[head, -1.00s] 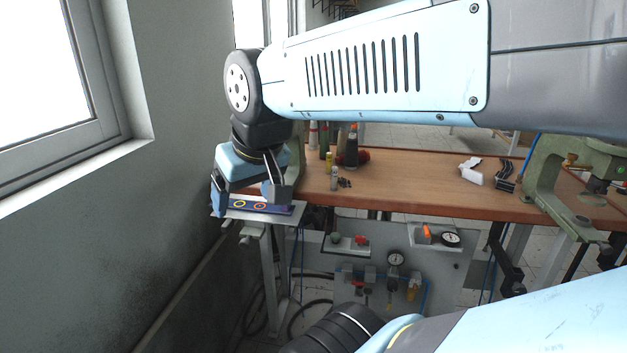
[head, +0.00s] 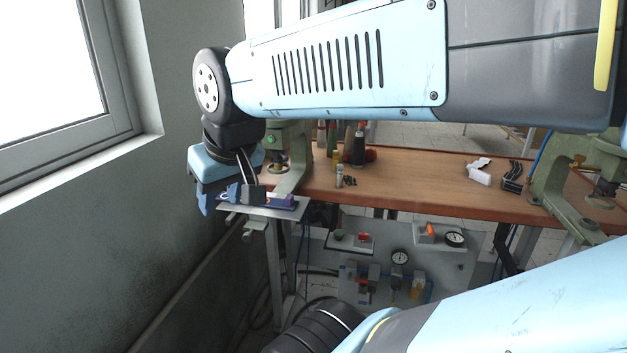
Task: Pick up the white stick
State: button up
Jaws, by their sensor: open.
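My gripper (head: 230,198) is open at the left end of the workbench (head: 420,186), low over a pale plate (head: 262,210). A purple-blue item (head: 282,201) lies on that plate, right beside the gripper and partly hidden by it. I see no clear white stick. A small pale upright cylinder (head: 340,177) stands on the bench to the right of the gripper, well apart from it. A white angular object (head: 479,171) lies farther right on the bench. I cannot tell whether either is the stick.
A green press (head: 292,158) stands just right of the gripper, and another green machine (head: 560,190) stands at the right. Bottles (head: 357,148) stand at the back. Gauges and valves hang on a panel (head: 440,255) below. A wall with a window is on the left. The mid-bench is clear.

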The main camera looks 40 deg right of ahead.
aim_at(340, 167)
jog(key=z, duration=0.1)
jog(key=k, duration=0.6)
jog(key=z, duration=0.75)
jog(key=i, duration=1)
jog(key=u, duration=0.05)
